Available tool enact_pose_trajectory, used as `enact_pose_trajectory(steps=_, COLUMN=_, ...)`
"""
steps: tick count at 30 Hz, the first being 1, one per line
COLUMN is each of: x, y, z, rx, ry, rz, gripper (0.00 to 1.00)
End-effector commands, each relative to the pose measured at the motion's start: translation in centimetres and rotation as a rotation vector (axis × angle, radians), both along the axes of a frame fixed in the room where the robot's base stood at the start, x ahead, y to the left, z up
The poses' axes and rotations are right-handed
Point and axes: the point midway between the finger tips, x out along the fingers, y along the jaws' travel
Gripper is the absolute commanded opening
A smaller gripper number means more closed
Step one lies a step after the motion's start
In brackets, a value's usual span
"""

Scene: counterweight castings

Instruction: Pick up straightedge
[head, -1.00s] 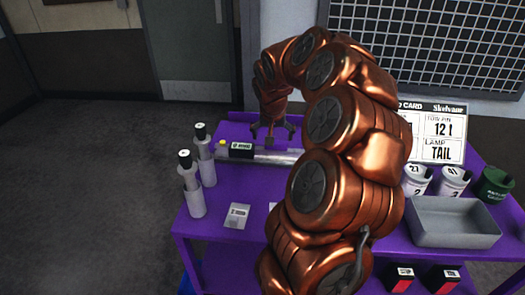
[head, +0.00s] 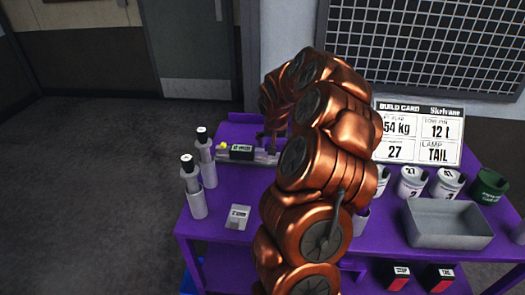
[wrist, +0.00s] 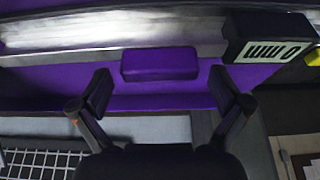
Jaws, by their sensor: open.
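The straightedge is a long grey metal bar (head: 262,158) lying along the back of the purple table; my arm hides its right part. A black block with a pale label (head: 241,152) sits at its left end. In the wrist view the straightedge (wrist: 120,38) runs across the top, with the block (wrist: 268,40) at its right, its label reading "0 mm". My gripper (wrist: 161,90) is open and empty, its fingers spread on either side of a small purple block (wrist: 160,64) beside the bar. The fingertips are apart from the bar in the picture.
Two grey cylinders with black necks (head: 193,188) stand at the table's left edge. A card (head: 238,217) lies in front. A grey tray (head: 447,224), white cups (head: 411,183) and a green cup (head: 489,185) are at the right. A build card (head: 418,133) stands at the back.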

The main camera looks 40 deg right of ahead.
Motion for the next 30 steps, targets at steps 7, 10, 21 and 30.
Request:
enact_pose_trajectory(steps=7, x=0.3, y=-0.4, z=-1.5, rx=0.001, ry=0.001, rz=0.000, gripper=1.00)
enact_pose_trajectory(steps=10, x=0.3, y=-0.4, z=-1.5, rx=0.001, ry=-0.001, rz=0.000, gripper=1.00)
enact_pose_trajectory(steps=21, x=0.3, y=-0.4, z=-1.4, rx=0.001, ry=-0.001, rz=0.000, gripper=0.68)
enact_pose_trajectory(steps=30, x=0.3, y=-0.4, z=-1.4, rx=0.001, ry=-0.001, rz=0.000, gripper=0.36)
